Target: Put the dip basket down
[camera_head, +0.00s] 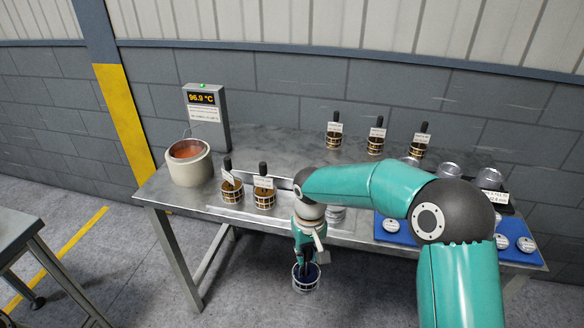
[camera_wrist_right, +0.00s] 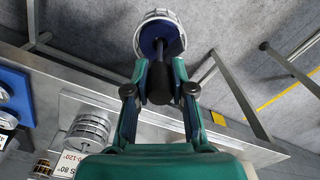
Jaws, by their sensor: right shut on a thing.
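The dip basket (camera_head: 306,284) is a round white-rimmed wire basket with a dark blue inside. It hangs in front of the table's front edge, over the floor. My right gripper (camera_head: 308,252) is shut on its dark upright handle. In the right wrist view the fingers (camera_wrist_right: 168,88) close on the black handle grip, and the basket (camera_wrist_right: 155,20) shows beyond them. My left gripper is not in view.
The metal table (camera_head: 270,140) carries a pot (camera_head: 189,163) at left beside a temperature display (camera_head: 206,104) reading 96.9 °C. Two handled baskets (camera_head: 264,197) stand near the front, three more (camera_head: 375,143) at the back. A blue mat (camera_head: 388,228) with metal discs lies right.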

